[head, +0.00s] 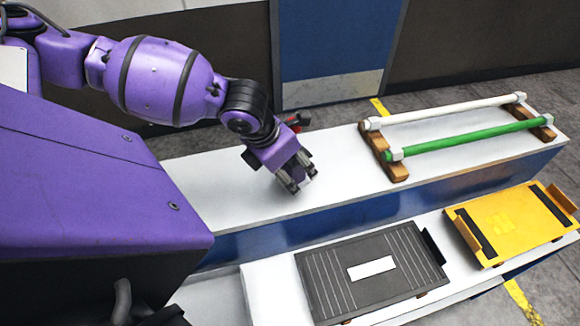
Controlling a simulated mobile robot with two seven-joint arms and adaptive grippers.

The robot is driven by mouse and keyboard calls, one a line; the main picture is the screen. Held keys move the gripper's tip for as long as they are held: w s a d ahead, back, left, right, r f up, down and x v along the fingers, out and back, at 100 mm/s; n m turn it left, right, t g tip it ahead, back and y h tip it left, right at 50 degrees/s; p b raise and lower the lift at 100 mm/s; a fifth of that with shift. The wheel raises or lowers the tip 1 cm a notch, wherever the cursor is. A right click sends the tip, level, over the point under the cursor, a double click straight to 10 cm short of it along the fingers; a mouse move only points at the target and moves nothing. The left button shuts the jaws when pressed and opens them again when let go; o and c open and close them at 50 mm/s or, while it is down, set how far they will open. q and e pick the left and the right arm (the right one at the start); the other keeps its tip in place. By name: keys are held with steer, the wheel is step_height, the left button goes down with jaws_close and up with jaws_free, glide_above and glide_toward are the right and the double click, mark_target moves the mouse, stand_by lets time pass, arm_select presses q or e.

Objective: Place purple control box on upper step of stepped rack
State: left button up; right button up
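The stepped rack has a white upper step (226,183) with a blue front face and a white lower step (270,292) in front of it. My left gripper (298,181) points down over the upper step, left of the rods. Its fingers look apart, and I see no box between them. I cannot make out a purple control box; the large purple casing at the left matches my arm's colour and I cannot tell it as a box. My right gripper is not in view.
On the upper step, a white rod (450,110) and a green rod (475,138) lie across wooden rests (384,152). The lower step holds a dark grey ribbed panel (325,285) and a yellow panel (505,222). The upper step's left part looks clear.

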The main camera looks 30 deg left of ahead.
arm_select(q)
steer(key=p+v, duration=0.1)
steer(key=v, duration=1.1)
stand_by(0.5)
